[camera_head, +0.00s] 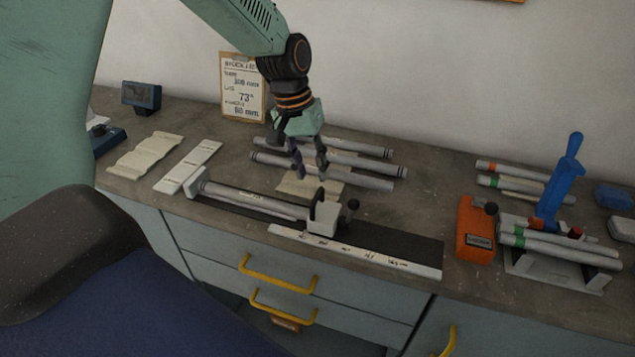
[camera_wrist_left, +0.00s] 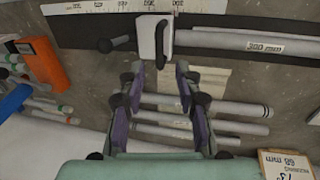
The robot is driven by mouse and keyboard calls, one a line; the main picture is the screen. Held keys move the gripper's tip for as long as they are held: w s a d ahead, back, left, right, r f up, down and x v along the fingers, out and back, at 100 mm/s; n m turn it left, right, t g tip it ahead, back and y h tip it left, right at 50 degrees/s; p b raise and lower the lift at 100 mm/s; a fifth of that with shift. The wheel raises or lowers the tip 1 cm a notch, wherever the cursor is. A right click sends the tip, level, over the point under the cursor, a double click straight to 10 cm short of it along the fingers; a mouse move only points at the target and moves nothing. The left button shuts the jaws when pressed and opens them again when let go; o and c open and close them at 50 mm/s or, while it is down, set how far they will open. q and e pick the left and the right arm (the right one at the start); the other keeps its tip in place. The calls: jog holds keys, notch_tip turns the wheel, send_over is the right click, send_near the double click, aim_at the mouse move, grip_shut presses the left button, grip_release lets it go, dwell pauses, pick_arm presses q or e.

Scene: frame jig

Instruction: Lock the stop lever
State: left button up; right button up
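The stop (camera_head: 322,216) is a pale block on the dark rail of the jig, with a black upright loop on it. Its lever (camera_head: 352,206), with a black round knob, sticks out to the right of the block. In the left wrist view the stop (camera_wrist_left: 148,38) is ahead of the fingertips, and the knobbed lever (camera_wrist_left: 108,44) points left. My left gripper (camera_head: 309,174) points down just behind the stop, over the tubes and a sheet. Its fingers (camera_wrist_left: 160,72) are apart with nothing between them, and they appear clear of the stop. My right gripper is not in view.
A grey tube (camera_head: 255,199) lies along the jig left of the stop, with a ruler (camera_head: 355,251) in front. Several loose tubes (camera_head: 365,163) lie behind. An orange box (camera_head: 476,232) and a blue-handled tool (camera_head: 560,185) stand at the right. A clipboard (camera_head: 242,85) leans on the wall.

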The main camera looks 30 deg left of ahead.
aim_at(317, 194)
pick_arm(q)
jog(key=f, duration=0.3)
jog(key=shift+s+d+f, duration=0.15)
jog(key=shift+d+f, duration=0.15)
jog(key=shift+f, duration=0.05)
jog(key=shift+w+d+f, duration=0.35)
jog(key=shift+f, duration=0.2)
jog(key=shift+s+a, duration=0.25)
jog(key=shift+a, duration=0.05)
jog(key=shift+c, duration=0.6)
jog(key=shift+w+d, duration=0.2)
jog(key=shift+d, duration=0.05)
grip_shut()
jog(key=shift+s+a, duration=0.1)
